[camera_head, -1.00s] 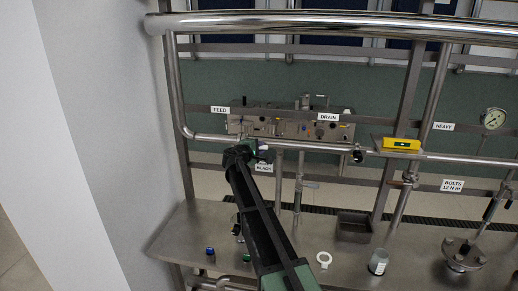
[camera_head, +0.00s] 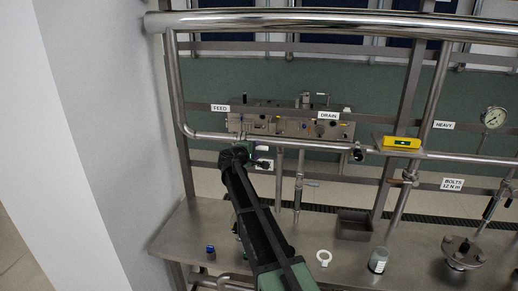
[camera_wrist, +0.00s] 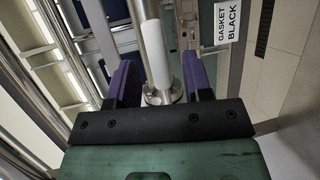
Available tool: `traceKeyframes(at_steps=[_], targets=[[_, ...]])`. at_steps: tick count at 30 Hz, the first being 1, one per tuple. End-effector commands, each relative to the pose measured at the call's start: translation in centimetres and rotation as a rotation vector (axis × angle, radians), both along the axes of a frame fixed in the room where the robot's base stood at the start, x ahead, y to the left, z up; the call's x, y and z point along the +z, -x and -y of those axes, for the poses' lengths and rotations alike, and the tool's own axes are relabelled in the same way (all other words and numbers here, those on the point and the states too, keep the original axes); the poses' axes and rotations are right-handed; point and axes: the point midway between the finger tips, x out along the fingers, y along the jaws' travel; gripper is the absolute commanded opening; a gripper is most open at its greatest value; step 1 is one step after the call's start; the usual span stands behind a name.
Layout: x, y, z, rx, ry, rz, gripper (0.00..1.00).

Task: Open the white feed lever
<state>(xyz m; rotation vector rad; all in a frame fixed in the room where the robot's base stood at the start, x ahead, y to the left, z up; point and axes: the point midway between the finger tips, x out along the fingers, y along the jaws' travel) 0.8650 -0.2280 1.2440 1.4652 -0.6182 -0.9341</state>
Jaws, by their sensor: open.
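In the wrist view a white sleeve-like lever handle (camera_wrist: 156,55) stands upright between the two purple-padded fingers of my gripper (camera_wrist: 158,62). A round metal flange (camera_wrist: 162,96) shows at its lower end. The fingers are apart, with a gap on each side of the handle, and I see no contact. How deep the handle sits between them is hard to tell. In the head view my gripper (camera_head: 240,152) is just below the pipe, under the FEED label (camera_head: 220,108). The white handle is not clearly visible there, behind my arm.
A metal pipe (camera_head: 320,147) crosses above my gripper. A GASKET BLACK label (camera_wrist: 226,22) is at the right of the wrist view. A panel marked DRAIN (camera_head: 328,116) is behind. A yellow level (camera_head: 402,143), a tray (camera_head: 354,226) and a white ring (camera_head: 324,258) are to the right.

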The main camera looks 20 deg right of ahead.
Motion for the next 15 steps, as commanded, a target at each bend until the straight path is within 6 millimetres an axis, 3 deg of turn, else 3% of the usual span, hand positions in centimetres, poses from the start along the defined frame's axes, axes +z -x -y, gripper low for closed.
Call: traceKeyframes(at_steps=[7, 15], targets=[[1.4, 3.4, -5.1, 0.003, 0.0, 0.0, 0.46], [1.5, 4.1, -6.4, 0.0, 0.0, 0.0, 0.46]])
